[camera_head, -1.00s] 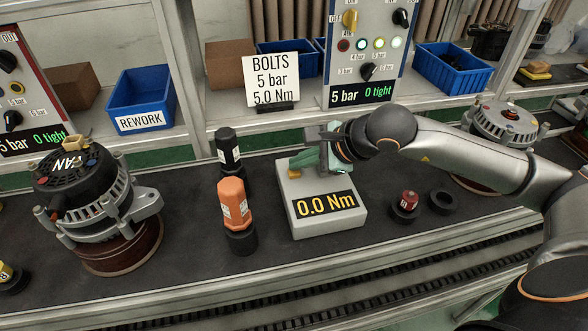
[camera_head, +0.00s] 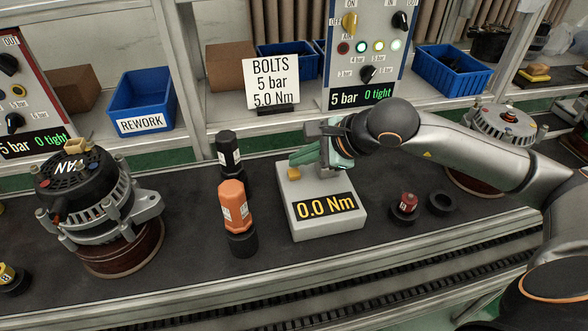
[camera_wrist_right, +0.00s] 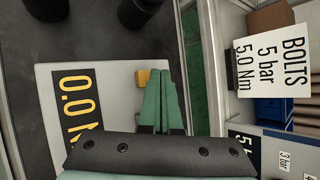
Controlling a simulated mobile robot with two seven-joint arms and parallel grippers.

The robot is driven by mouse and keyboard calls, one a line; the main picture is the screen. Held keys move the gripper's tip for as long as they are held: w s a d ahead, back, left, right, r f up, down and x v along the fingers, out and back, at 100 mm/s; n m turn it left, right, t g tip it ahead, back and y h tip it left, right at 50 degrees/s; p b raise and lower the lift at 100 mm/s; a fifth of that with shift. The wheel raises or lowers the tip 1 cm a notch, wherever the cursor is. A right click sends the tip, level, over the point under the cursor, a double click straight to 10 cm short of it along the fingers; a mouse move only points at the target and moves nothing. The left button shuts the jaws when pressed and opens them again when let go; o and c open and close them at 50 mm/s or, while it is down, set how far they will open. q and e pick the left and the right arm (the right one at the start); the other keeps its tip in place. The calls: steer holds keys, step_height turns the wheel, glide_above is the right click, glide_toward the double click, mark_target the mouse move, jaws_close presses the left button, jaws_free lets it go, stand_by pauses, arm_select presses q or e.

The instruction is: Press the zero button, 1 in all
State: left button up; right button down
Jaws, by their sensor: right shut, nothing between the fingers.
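The torque tester (camera_head: 328,219) is a light grey box on the dark bench, with a display (camera_head: 325,204) reading 0.0 Nm in yellow. A small yellow button (camera_head: 293,173) stands on its top near the back left; it also shows in the right wrist view (camera_wrist_right: 143,77). I take it to be the zero button. My right gripper (camera_head: 296,158) has green fingers, shut and empty, just above and behind the button. In the right wrist view the fingertips (camera_wrist_right: 163,76) are beside the button, seemingly apart from it. My left gripper is not in view.
An orange tool (camera_head: 233,205) and a black one (camera_head: 229,150) stand upright left of the tester. A red-topped piece (camera_head: 409,201) and a black ring (camera_head: 442,202) are to its right. A BOLTS sign (camera_head: 271,82) stands behind. An alternator (camera_head: 92,195) sits at left.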

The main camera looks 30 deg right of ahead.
mark_target(300, 174)
steer(key=shift+r+p, duration=1.45)
steer(key=shift+r, duration=1.1)
